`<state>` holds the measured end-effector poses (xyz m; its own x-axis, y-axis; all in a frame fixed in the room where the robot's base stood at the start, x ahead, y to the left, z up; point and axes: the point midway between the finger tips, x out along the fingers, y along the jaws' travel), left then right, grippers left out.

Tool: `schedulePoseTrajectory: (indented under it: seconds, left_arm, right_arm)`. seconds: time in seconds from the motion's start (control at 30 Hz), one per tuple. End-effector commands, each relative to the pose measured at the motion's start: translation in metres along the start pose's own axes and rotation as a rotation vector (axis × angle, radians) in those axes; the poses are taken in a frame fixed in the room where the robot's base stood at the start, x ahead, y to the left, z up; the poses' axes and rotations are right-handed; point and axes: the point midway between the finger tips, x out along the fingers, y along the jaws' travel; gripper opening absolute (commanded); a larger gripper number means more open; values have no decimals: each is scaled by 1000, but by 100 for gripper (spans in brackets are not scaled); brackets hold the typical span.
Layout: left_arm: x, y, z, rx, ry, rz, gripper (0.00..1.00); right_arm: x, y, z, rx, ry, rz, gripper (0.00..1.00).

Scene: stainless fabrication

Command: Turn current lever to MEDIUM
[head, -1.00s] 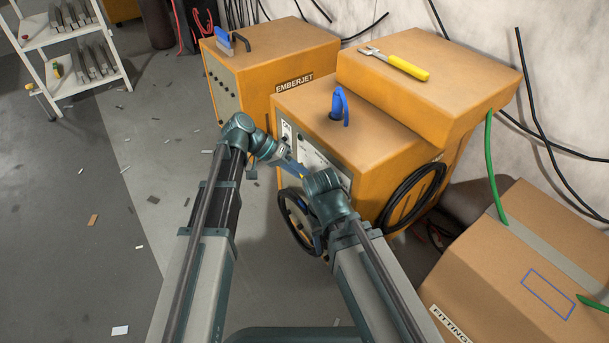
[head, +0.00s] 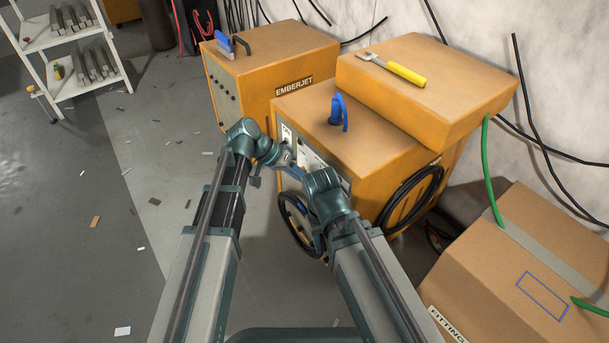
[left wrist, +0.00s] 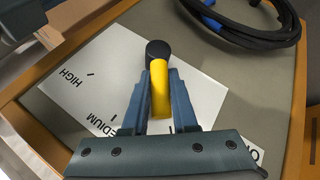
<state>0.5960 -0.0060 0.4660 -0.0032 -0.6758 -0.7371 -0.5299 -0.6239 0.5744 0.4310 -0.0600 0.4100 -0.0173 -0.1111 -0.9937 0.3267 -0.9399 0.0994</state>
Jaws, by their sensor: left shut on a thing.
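The yellow current lever (left wrist: 160,92) with its black round pivot (left wrist: 157,50) shows in the left wrist view, on a white dial plate (left wrist: 110,78). The lever points from the pivot toward the bottom of the picture. My left gripper (left wrist: 160,100) is shut on it, one finger on each side. The HIGH label (left wrist: 71,78) is at left, and the MEDIUM label (left wrist: 100,125), partly covered, is left of the fingers. In the head view my left gripper (head: 290,165) is at the orange machine's front panel.
The EMBERJET unit (head: 270,65) stands behind left. A cardboard box (head: 500,260) is at right.

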Motion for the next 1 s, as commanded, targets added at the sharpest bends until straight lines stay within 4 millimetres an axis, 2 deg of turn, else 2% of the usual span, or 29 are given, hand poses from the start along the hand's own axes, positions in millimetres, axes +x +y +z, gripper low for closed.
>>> schedulePoseTrajectory:
  seconds: [0.03,0.1,0.3,0.6,1.0]
  left_arm:
    - [-3,7,3,23,4,-37,0]
    - [-3,10,4,57,14,-85,0]
    - [-1,16,7,150,48,-223,0]
    - [2,20,9,265,89,-395,0]
    - [1,19,7,334,111,-503,0]
  right_arm:
    - [-9,1,1,0,0,0,50]
    - [-15,2,1,-2,0,0,50]
    - [-25,2,1,-6,0,0,50]
    - [-30,3,2,-7,0,0,50]
    - [-30,3,2,-7,0,0,50]
